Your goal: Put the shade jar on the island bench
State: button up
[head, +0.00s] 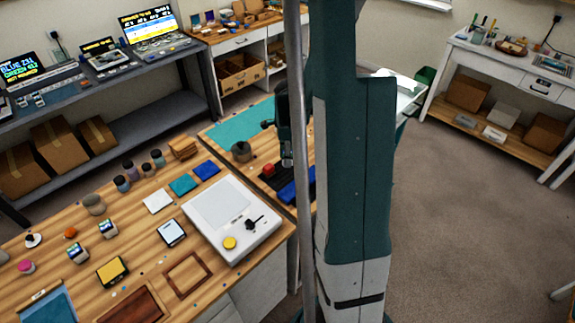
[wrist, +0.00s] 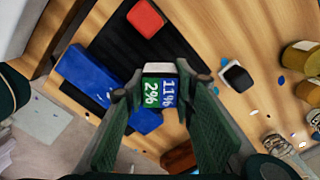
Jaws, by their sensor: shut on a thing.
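My gripper (wrist: 160,92) is shut on a small jar (wrist: 158,98) with a pale top and a green and blue label reading "2%" and "11%". I take this for the shade jar. In the head view my gripper (head: 285,150) is partly hidden behind my arm and a grey pole, with the pale jar (head: 287,162) at its tip. The jar is held over a wooden bench (head: 212,135) with a teal mat, above or near a black tray (wrist: 98,60). I cannot tell the height, nor which bench is the island bench.
A dark round pot (head: 241,151) stands nearby. The front wooden bench (head: 150,225) holds several jars, tiles and a white board (head: 255,195). Open floor (head: 450,210) lies right.

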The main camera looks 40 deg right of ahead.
jog(key=shift+f, duration=2.05)
jog(key=shift+f+b, duration=0.15)
jog(key=shift+b, duration=0.15)
jog(key=o, duration=0.9)
jog(key=shift+r+p, duration=0.55)
jog(key=shift+r, duration=5.6)
